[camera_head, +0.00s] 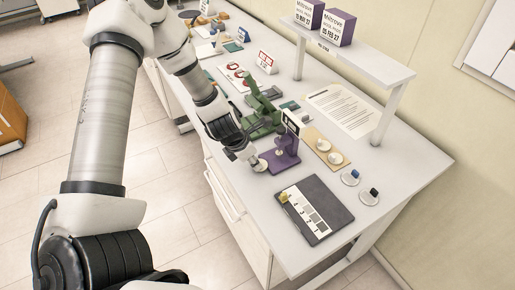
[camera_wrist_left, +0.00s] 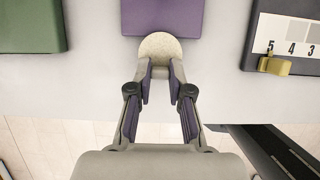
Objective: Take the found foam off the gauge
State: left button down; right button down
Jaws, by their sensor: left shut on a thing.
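The purple gauge (camera_head: 281,160) stands on the white bench near its front edge, with an upright post and a pale display. Its purple base (camera_wrist_left: 162,15) also shows at the top of the left wrist view. A round, speckled beige foam disc (camera_wrist_left: 159,47) is between the fingertips of my left gripper (camera_wrist_left: 160,72), which is shut on its near edge. The disc overlaps the front edge of the purple base in that view; I cannot tell whether it touches it. In the head view, my left gripper (camera_head: 250,157) is just left of the gauge. My right gripper is not in view.
A tan board (camera_head: 311,137) with two pale discs lies behind the gauge. A dark board (camera_head: 330,207) with a grey scale and yellow slider (camera_head: 284,197) lies to the right. A green device (camera_head: 262,112) stands left. A raised shelf (camera_head: 350,55) spans the back.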

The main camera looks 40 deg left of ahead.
pick_arm(q)
jog(key=shift+r+p, duration=2.85)
jog(key=shift+r, duration=0.2)
